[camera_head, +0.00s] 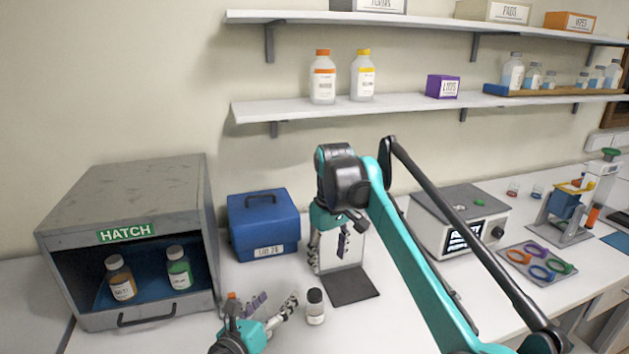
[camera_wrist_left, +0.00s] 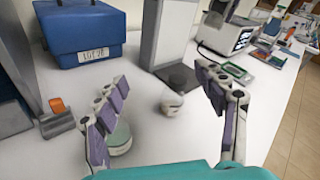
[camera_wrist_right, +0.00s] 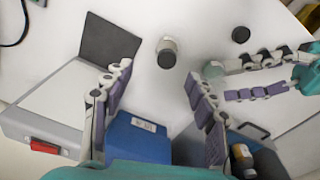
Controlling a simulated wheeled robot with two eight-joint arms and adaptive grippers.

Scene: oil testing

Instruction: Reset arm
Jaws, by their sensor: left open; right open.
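My left gripper (camera_head: 275,302) is open at the lower middle of the head view, low over the bench. Its two spread fingers also show in the left wrist view (camera_wrist_left: 158,95). A small black-capped bottle (camera_head: 315,307) stands upright just right of it, apart from the fingers. A jar with a pale green lid (camera_wrist_left: 119,137) is close by the left finger in the left wrist view; I cannot tell whether they touch. My right gripper (camera_head: 330,246) is open and points down before the white panel. Its fingers show apart in the right wrist view (camera_wrist_right: 158,105), with nothing between them.
A grey hatch box (camera_head: 130,235) with two bottles inside stands at left, beside a blue case (camera_head: 263,225). A black pad (camera_head: 350,286) lies below the panel. A grey instrument (camera_head: 460,220) and a tray of coloured rings (camera_head: 537,262) are right. Shelves hang above.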

